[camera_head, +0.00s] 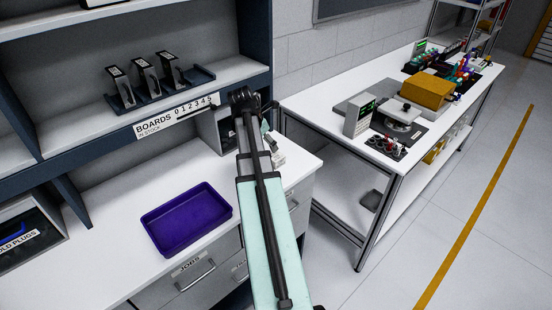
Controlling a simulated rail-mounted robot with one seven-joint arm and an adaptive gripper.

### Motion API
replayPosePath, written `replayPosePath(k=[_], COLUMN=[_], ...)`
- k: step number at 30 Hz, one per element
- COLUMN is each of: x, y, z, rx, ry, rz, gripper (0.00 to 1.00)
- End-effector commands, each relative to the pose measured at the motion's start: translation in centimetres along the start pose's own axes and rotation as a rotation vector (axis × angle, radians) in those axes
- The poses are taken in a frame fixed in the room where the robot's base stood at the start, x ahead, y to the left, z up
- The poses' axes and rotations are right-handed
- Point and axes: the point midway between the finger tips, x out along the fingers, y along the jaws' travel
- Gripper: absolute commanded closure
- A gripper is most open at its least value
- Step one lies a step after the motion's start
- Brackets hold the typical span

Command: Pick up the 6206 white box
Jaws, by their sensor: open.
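My arm (268,230) reaches up the middle of the view, over the front edge of the white counter (110,265). Its dark far end is beside a grey open cubby at the shelf's right end. I cannot make out my gripper or its fingertips; the arm seems to hide them. A small white item (278,158) is on the counter just right of the arm, partly covered by it. It may be a box, but no 6206 label is readable anywhere.
A purple tray (150,240) lies empty on the counter. Dark board holders (145,80) stand on the shelf above. At right, a white workbench (300,100) carries a grey meter (359,117), a brown box (427,91) and several small parts. A floor gap separates counter and bench.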

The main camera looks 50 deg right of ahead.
Motion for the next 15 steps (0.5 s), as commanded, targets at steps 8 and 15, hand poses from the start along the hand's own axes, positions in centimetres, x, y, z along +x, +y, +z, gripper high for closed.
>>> replayPosePath(k=[8,15], x=[3.7,5.0], y=[-0.1,0.0], z=[0.1,0.0], rx=[0.001,0.001], ry=[0.001,0.0], rz=[-0.002,-0.001], gripper=[0.12,0.12])
